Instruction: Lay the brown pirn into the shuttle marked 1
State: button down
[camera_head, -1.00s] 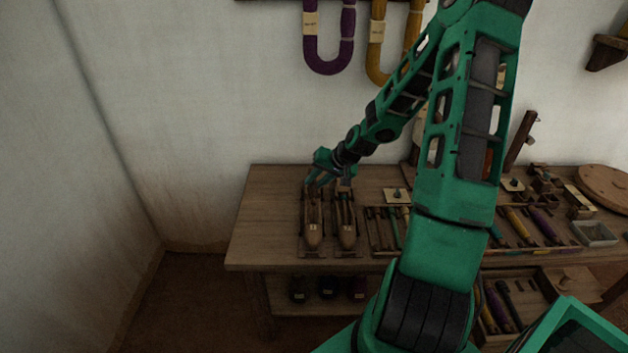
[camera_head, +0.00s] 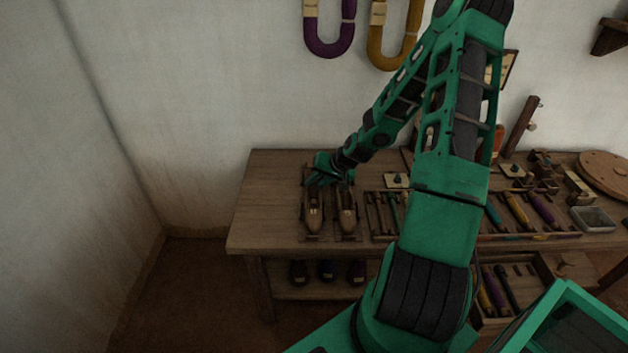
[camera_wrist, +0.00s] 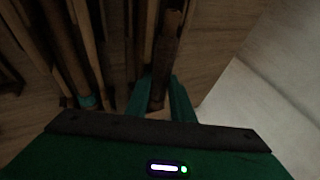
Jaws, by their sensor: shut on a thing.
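The left one carries a small mark that looks like 1 but is too small to be sure of. My gripper (camera_head: 326,184) is over the far ends of the shuttles, nearer the left one. In the wrist view my gripper (camera_wrist: 160,100) is shut on a dark brown rod, apparently the brown pirn (camera_wrist: 158,92). Whether the pirn touches a shuttle cannot be told; my gripper hides that part.
A rack of thin sticks (camera_head: 382,236) stands just right of the shuttles. A tray of coloured pirns (camera_head: 520,237) lies further right, beside a grey bin (camera_head: 593,218). The bench (camera_head: 262,205) is bare left of the shuttles. The wall is close behind.

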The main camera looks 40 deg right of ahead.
dwell(0.4)
jog(key=c, duration=1.5)
grip_release()
jog(key=shift+o, duration=0.2)
jog(key=shift+f, duration=0.1)
jog(key=shift+s+d, duration=0.1)
jog(key=shift+r, duration=4.05)
